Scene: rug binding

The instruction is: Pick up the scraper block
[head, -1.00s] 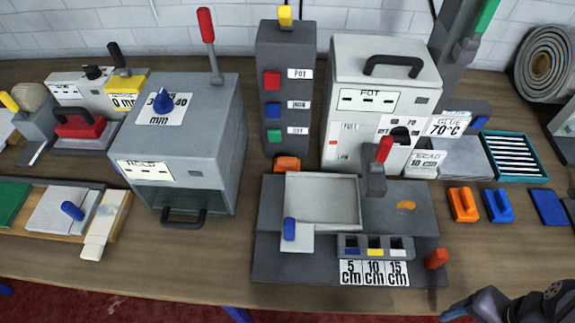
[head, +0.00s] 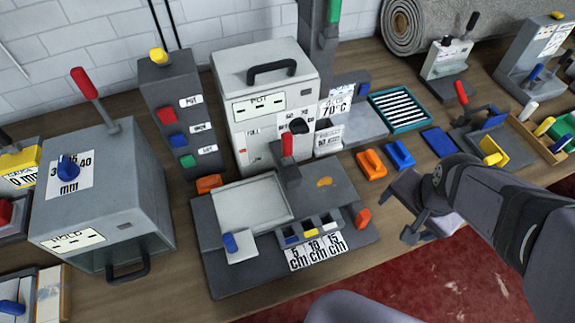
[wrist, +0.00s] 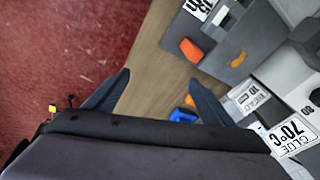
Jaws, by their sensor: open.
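I cannot tell for certain which piece is the scraper block. Two small handled blocks lie on the table right of the grey work station: an orange one (head: 371,164) and a blue one (head: 400,154). My gripper (head: 399,211) is open and empty near the table's front edge, on the near side of these blocks. In the wrist view my gripper (wrist: 158,86) has its fingers spread over bare wood and the table edge. The blue block (wrist: 182,116) shows beside one finger, with the orange one largely hidden there.
The grey work station (head: 228,282) has an orange knob (head: 362,217) at its right corner. A glue pot machine (head: 262,85) stands behind it. Red floor (head: 400,280) lies beyond the edge.

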